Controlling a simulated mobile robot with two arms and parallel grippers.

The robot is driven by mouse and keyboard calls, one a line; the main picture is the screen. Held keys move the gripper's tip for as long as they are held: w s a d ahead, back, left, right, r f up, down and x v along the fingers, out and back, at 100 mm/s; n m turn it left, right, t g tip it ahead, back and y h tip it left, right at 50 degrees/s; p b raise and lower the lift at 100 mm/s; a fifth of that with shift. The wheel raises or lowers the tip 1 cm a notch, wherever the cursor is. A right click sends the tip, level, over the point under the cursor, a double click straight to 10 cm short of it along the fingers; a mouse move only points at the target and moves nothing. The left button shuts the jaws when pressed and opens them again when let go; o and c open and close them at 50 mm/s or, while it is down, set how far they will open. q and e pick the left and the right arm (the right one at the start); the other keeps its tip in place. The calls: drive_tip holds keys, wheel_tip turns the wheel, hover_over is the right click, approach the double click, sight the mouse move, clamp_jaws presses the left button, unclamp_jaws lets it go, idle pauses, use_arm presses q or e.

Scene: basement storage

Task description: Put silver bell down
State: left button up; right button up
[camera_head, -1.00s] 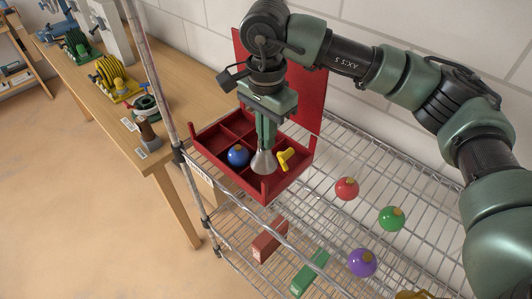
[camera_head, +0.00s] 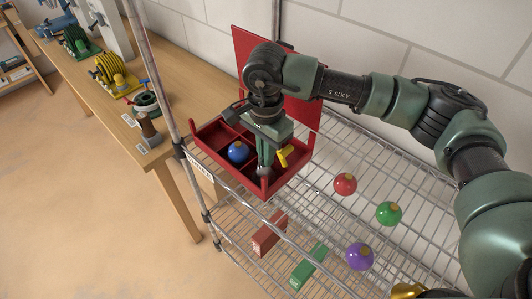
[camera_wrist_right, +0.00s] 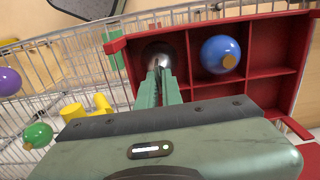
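The silver bell (camera_wrist_right: 158,54) sits low inside a corner compartment of the red divided box (camera_head: 215,128), beside the compartment with a blue ball. In the head view only a bit of the bell (camera_head: 264,171) shows below the fingers. My right gripper (camera_head: 265,160) points down into the box. In the right wrist view its fingers (camera_wrist_right: 161,73) are close together at the top of the bell, shut on it. I cannot tell whether the bell touches the compartment floor. My left gripper is not in view.
A blue ball (camera_head: 238,152) lies in the box. A yellow piece (camera_head: 284,155) is at its right side. Red (camera_head: 345,184), green (camera_head: 389,213) and purple (camera_head: 359,256) balls appear over the wire rack. The box's red lid (camera_head: 248,50) stands open behind.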

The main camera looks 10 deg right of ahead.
drive_tip(key=o, duration=0.3)
drive_tip(key=shift+r, duration=0.15)
wheel_tip(320, 180, up, 12)
drive_tip(key=b, duration=0.3)
idle(0.5)
